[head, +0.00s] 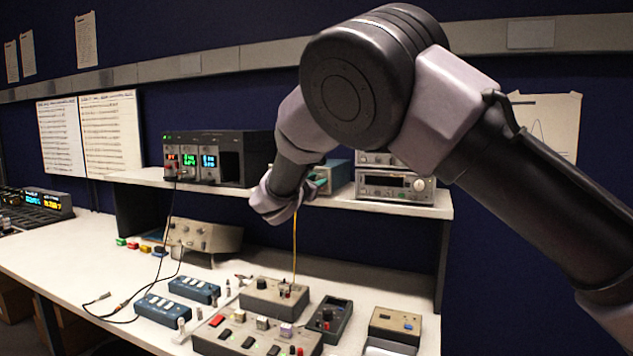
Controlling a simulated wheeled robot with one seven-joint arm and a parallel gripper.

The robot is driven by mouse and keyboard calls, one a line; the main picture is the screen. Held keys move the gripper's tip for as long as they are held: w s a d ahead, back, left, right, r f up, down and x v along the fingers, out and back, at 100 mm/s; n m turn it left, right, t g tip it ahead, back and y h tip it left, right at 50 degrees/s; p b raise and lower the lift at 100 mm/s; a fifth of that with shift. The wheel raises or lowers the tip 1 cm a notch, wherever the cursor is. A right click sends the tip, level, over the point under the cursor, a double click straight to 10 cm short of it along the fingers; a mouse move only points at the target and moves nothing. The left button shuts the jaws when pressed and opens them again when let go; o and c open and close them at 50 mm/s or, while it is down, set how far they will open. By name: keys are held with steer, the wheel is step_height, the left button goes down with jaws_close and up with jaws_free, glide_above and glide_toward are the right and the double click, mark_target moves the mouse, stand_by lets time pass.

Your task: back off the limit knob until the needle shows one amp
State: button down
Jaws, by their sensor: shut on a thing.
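A teal-sided instrument (334,176) stands on the shelf, mostly hidden behind the end of my arm. Its face, and any limit knob or needle on it, cannot be made out. My wrist comes down in front of the shelf beside this instrument. A yellow lead (295,245) hangs from beside my wrist down to a grey box (274,300) on the bench. The box has a dark knob (261,283) on top.
A black supply with lit displays (208,160) stands left on the shelf (150,179); stacked silver instruments (395,186) stand right. The bench holds a switch panel (255,342), a handheld meter (327,321), blue boxes (194,290) and a black cable (108,317). The bench's left front is clear.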

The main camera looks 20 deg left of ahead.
steer(key=shift+n, duration=0.7)
steer(key=c, duration=0.6)
jaws_free()
steer(key=s, duration=1)
steer(key=shift+s+a, duration=0.4)
steer(key=shift+s, duration=0.15)
